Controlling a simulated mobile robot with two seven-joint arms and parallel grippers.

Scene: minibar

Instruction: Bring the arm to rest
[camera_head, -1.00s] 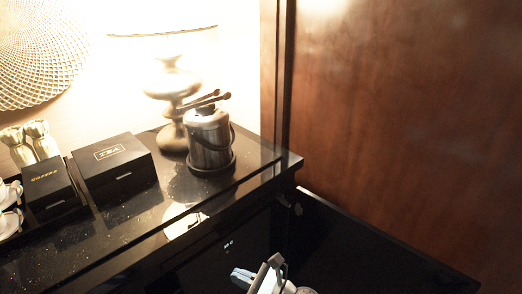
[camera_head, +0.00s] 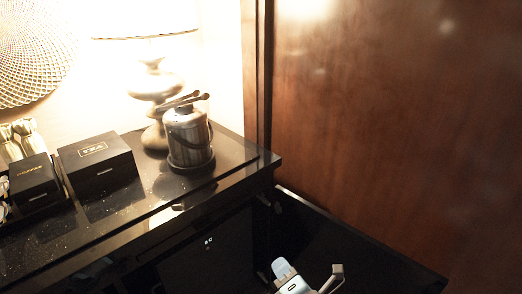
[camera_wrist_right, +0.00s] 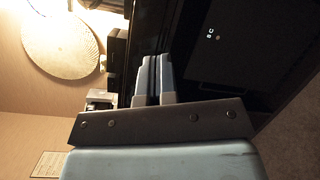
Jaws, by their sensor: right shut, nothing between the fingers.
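My right gripper (camera_head: 283,268) shows at the bottom of the head view, low in front of the dark cabinet and below the countertop. In the right wrist view its two fingers (camera_wrist_right: 153,80) lie side by side, shut, with nothing between them. It appears clear of the things on the counter. My left gripper is in neither view.
The black counter (camera_head: 120,222) holds a tea box (camera_head: 97,165), a coffee box (camera_head: 34,182), a metal ice bucket (camera_head: 189,138) with tongs, and a lamp (camera_head: 155,84). Below it, an open dark door (camera_head: 350,240) extends right near the wood panel (camera_head: 400,120).

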